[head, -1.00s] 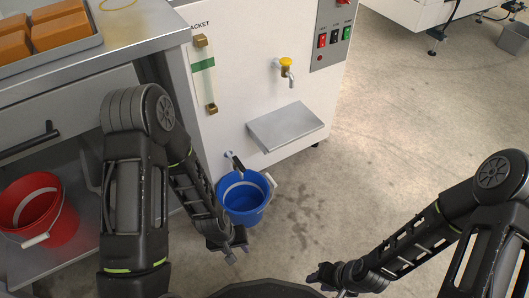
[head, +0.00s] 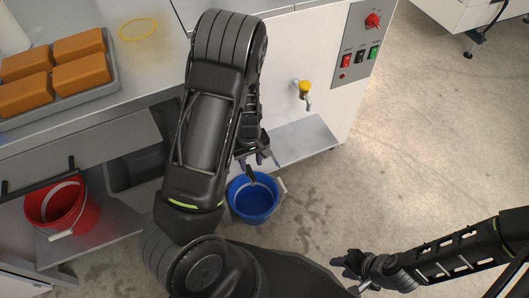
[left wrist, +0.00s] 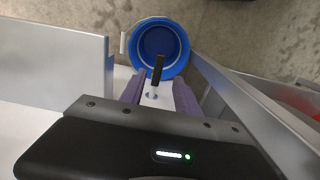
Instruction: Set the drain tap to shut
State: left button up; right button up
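The drain tap (head: 251,173) sticks out low on the white machine's front, above the blue bucket (head: 254,198). In the left wrist view its black lever (left wrist: 158,67) points out over the bucket from a pale metal stem. My left gripper (head: 260,158) is at the tap. The left wrist view shows its two purple-grey fingers (left wrist: 158,95) open, one on each side of the tap, with gaps visible. Part of the tap is hidden behind the gripper in the head view. My right gripper (head: 352,272) is low at the right, away from the tap; its fingers are unclear.
A yellow-handled tap (head: 304,89) and a metal drip shelf (head: 305,140) are on the machine, the shelf close beside my left gripper. A bench shelf with a red bucket (head: 62,207) stands left. The floor at right is clear.

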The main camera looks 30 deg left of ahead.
aim_at(252, 174)
pick_arm(q)
jog(key=shift+w+a+r, duration=0.1)
jog(key=shift+w+r, duration=0.2)
jog(key=shift+s, duration=0.15)
jog(key=shift+f+b, duration=1.55)
jog(key=shift+f, duration=2.45)
grip_shut()
